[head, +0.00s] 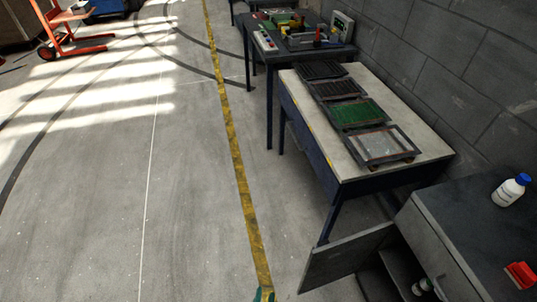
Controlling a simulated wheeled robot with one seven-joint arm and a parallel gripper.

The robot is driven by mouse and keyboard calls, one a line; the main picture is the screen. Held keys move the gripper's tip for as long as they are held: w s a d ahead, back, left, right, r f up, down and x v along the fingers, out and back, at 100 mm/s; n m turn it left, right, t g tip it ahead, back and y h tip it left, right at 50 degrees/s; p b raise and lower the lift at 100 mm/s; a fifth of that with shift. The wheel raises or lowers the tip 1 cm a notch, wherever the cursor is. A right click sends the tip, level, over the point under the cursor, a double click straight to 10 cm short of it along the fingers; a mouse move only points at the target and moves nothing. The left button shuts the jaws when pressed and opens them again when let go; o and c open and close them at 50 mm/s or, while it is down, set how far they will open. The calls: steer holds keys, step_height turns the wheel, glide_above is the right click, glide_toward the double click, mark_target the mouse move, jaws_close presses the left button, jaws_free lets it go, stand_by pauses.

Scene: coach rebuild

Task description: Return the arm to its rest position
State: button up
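My gripper and arm are not recognisable in the head view, so their pose and what the gripper may hold cannot be seen. A small green thing (263,294) is cut off by the bottom edge of the picture, and I cannot tell what it is.
A workbench (432,152) with several framed panels stands right, before a dark cabinet (450,222) with its door (345,258) open. A white bottle (507,192) and red object (520,275) are on top. Another table (270,58) stands behind.

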steer(key=s+r+n+t, duration=0.1)
steer(key=s+r+n, duration=0.2)
steer(key=s+r, duration=0.4)
steer(key=s+d+r+n+t+y, duration=0.1)
steer(key=s+r+n+t, duration=0.1)
steer(key=s+r, duration=0.5)
step_height(320, 180, up, 6)
steer(key=shift+n+t, duration=0.3)
steer(key=shift+n, duration=0.3)
steer(key=shift+d, duration=0.1)
